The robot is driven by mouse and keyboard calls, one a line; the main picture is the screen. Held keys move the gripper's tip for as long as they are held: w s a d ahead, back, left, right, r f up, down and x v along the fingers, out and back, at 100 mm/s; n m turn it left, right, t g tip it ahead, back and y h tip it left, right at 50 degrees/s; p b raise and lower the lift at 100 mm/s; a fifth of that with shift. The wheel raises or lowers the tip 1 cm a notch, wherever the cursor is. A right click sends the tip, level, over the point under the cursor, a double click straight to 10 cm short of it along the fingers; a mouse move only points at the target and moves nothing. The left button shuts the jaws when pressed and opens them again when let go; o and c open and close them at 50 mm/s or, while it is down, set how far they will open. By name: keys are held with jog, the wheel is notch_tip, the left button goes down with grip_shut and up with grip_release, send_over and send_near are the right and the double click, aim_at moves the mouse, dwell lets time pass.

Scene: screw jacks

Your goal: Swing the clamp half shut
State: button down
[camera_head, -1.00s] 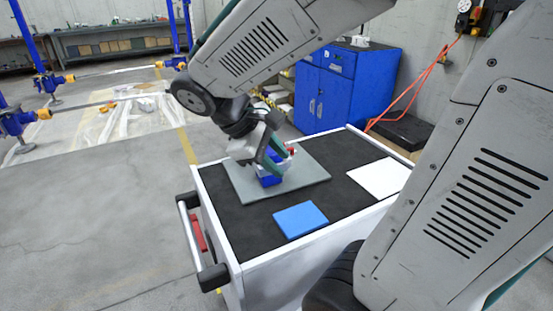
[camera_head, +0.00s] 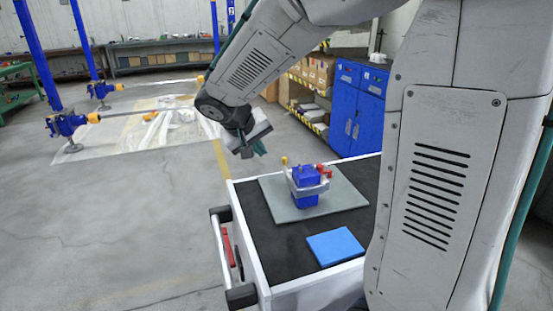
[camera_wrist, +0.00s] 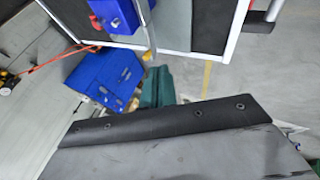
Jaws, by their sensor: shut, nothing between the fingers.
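The clamp unit is a blue block (camera_head: 306,174) on a grey plate (camera_head: 343,193) on the cart. A light grey clamp arm (camera_head: 312,190) runs across the block's near side. A yellow knob (camera_head: 284,161) tops its left end, and a red part (camera_head: 325,170) shows at the right. In the wrist view the blue block (camera_wrist: 116,14), the grey arm and the yellow knob (camera_wrist: 149,55) appear at the top, partly cut off. My gripper (camera_head: 256,150) is shut and empty, up and left of the clamp, apart from it. Its green fingers show in the wrist view (camera_wrist: 157,88).
A blue pad (camera_head: 335,245) lies on the cart's black top, near its front edge. The cart has a white rim and a handle (camera_head: 222,245) on the left. A blue cabinet (camera_head: 357,110) stands behind. Floor left of the cart is open.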

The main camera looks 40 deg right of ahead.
jog(key=w+m, duration=0.1)
jog(key=w, duration=0.2)
send_near(285, 167)
jog(key=w+a+f, duration=0.2)
jog(key=w+f, duration=0.2)
jog(key=shift+t, duration=0.4)
jog(key=shift+s+d+f, duration=0.1)
jog(key=shift+s+d, duration=0.1)
jog(key=shift+d, duration=0.6)
jog(key=shift+s+d, duration=0.15)
jog(key=shift+d, duration=0.65)
jog(key=shift+s+d+f, duration=0.1)
jog(key=shift+s+d, duration=0.1)
jog(key=shift+d, duration=0.6)
